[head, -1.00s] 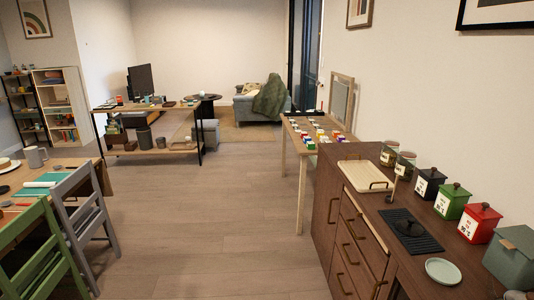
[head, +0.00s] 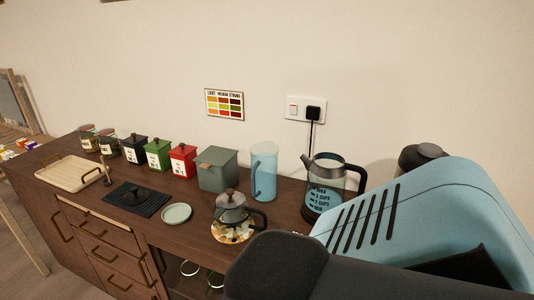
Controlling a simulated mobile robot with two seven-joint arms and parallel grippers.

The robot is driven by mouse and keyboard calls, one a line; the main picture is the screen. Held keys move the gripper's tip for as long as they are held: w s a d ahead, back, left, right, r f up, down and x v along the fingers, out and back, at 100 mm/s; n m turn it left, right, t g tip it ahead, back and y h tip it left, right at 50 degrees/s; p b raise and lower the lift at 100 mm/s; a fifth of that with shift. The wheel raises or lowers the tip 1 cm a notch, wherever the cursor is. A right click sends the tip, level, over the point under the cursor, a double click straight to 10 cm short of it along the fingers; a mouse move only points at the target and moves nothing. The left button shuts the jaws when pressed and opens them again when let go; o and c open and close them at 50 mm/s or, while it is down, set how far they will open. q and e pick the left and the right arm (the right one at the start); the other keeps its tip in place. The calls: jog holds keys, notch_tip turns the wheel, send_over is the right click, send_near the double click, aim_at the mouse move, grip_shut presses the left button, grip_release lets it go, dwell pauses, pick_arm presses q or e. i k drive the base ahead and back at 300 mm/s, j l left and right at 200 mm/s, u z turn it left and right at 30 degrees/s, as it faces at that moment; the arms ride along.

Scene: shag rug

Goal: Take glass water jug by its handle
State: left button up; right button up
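The glass water jug (head: 265,168) is a tall, pale blue, see-through jug standing upright on the brown sideboard. Its handle (head: 255,182) is on the near left side, facing me. The jug stands between a grey-green lidded box on its left and a glass kettle on its right. Neither of my grippers can be made out in the head view, and nothing is seen touching the jug.
The glass kettle (head: 324,190), grey-green box (head: 217,172) and dark teapot (head: 232,208) stand close around the jug. A small green plate (head: 177,213) lies to the left. Large blue and black shapes fill the lower right and hide that part of the sideboard.

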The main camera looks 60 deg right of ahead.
aim_at(264, 156)
jog(key=z, duration=1.9)
jog(key=i+j+z, duration=0.1)
jog(key=j+z, duration=0.25)
jog(key=j, duration=0.85)
jog(key=j+z, duration=0.3)
jog(key=j, duration=0.9)
jog(key=k, duration=0.05)
